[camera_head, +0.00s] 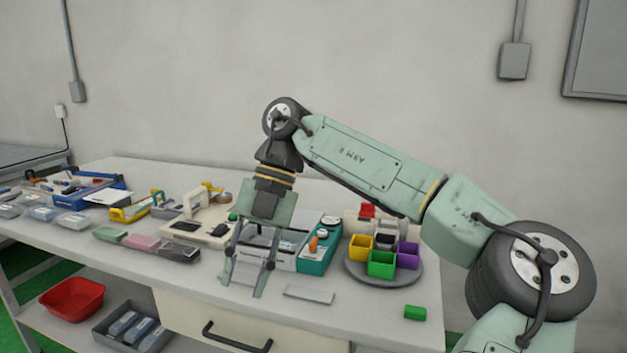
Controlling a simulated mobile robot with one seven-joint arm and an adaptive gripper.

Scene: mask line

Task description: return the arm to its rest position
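My arm reaches in from the right over the white workbench (365,318), bent at the elbow, with its wrist turned down. My gripper (243,285) points down near the front edge of the bench. Its two fingers are spread apart, and I see nothing held between them. The fingers overlap a white box (284,258) with small items behind them in this view. I cannot tell whether the fingertips touch the bench top.
A round grey tray (411,279) holds several coloured cups right of my gripper. Packs, tools and a blue crate (75,187) fill the left. A red bin (72,299) is below.

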